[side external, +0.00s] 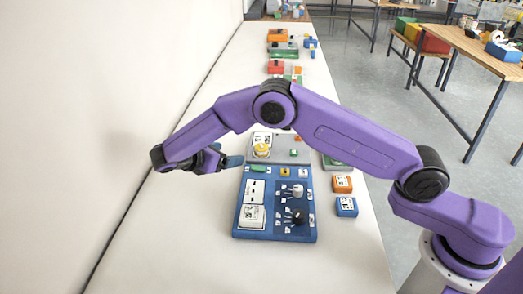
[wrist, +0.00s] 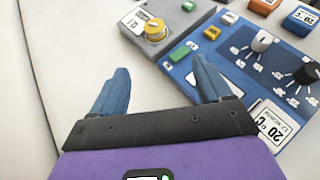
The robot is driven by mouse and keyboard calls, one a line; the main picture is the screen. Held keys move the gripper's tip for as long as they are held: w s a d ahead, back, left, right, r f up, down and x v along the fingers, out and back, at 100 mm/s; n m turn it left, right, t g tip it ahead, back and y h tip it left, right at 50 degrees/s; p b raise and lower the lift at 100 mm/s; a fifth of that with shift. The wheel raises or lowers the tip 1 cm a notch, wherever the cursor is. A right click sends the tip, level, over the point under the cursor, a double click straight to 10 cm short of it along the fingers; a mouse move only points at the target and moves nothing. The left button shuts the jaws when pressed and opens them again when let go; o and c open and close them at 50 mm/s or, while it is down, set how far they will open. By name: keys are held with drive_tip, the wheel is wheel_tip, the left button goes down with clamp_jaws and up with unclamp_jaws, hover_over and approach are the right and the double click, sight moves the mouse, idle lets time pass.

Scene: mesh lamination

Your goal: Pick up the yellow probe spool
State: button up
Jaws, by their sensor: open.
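The yellow probe spool (side external: 261,148) sits upright on a grey panel (side external: 284,156) at the back of a blue control panel (side external: 271,197). In the side view my gripper (side external: 232,161) is just left of the spool. One finger is largely hidden there.
The blue panel carries a black knob (wrist: 307,73), a grey knob (wrist: 262,41) and label cards. Orange (side external: 342,184) and blue (side external: 346,206) blocks stand to its right. A wall (side external: 120,90) runs along the left. The table left of the panels is clear.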

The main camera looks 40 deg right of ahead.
drive_tip(key=w+f+h, duration=0.1)
drive_tip(key=f, duration=0.1)
approach(260, 148)
drive_tip(key=x, duration=0.9)
drive_tip(key=shift+w+d+f, duration=0.1)
drive_tip(key=shift+d+f, duration=0.1)
drive_tip(key=shift+d, duration=0.15)
drive_tip(key=c, duration=1.2)
drive_tip(key=shift+c, duration=0.2)
drive_tip(key=shift+r+h, duration=0.1)
drive_tip(key=shift+h, duration=0.2)
